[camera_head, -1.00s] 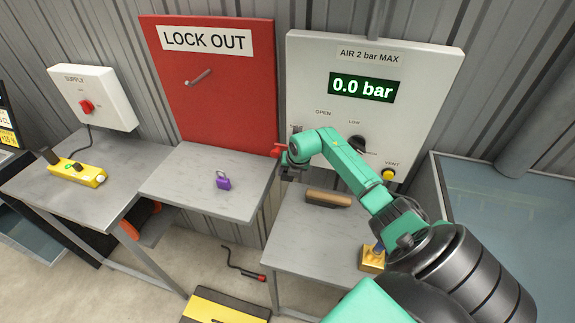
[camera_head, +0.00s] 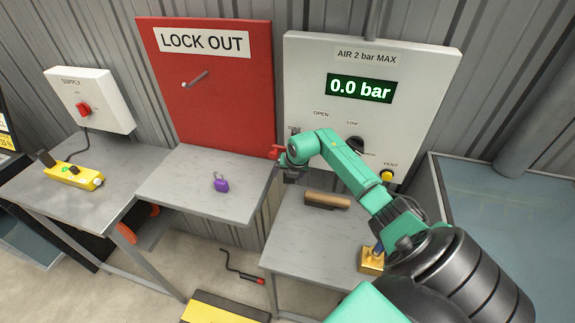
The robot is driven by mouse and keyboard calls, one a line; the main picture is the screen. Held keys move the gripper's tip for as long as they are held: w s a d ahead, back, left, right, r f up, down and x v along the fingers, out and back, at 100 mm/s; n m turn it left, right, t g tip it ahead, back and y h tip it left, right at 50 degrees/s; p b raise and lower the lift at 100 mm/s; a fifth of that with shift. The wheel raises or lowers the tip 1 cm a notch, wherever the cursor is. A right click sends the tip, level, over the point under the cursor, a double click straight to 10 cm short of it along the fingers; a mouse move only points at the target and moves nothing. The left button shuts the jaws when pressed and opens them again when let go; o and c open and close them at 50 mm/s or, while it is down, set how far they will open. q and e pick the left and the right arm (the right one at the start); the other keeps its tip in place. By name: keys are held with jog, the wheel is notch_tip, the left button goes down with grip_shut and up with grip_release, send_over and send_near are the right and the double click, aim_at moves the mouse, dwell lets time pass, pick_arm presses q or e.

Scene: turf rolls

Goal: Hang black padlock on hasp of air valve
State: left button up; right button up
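No black padlock can be made out; my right gripper hides part of the valve area. My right gripper (camera_head: 286,170) is at the lower left of the air panel (camera_head: 425,80), beside the red handle (camera_head: 274,152) of the air valve. The hasp cannot be made out. Whether the gripper's fingers are open or shut, or hold something, is too small and dark to tell. The air panel's display (camera_head: 360,88) reads 0.0 bar. My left gripper is not in view.
A purple padlock (camera_head: 221,185) lies on the middle table under the red LOCK OUT board (camera_head: 215,110), whose peg (camera_head: 195,79) is bare. A yellow pendant (camera_head: 72,176) lies left.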

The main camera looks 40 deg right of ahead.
jog(key=shift+r, duration=0.1)
jog(key=b+v, duration=0.4)
jog(key=v, duration=1)
jog(key=shift+r, duration=0.2)
jog(key=shift+s, duration=0.1)
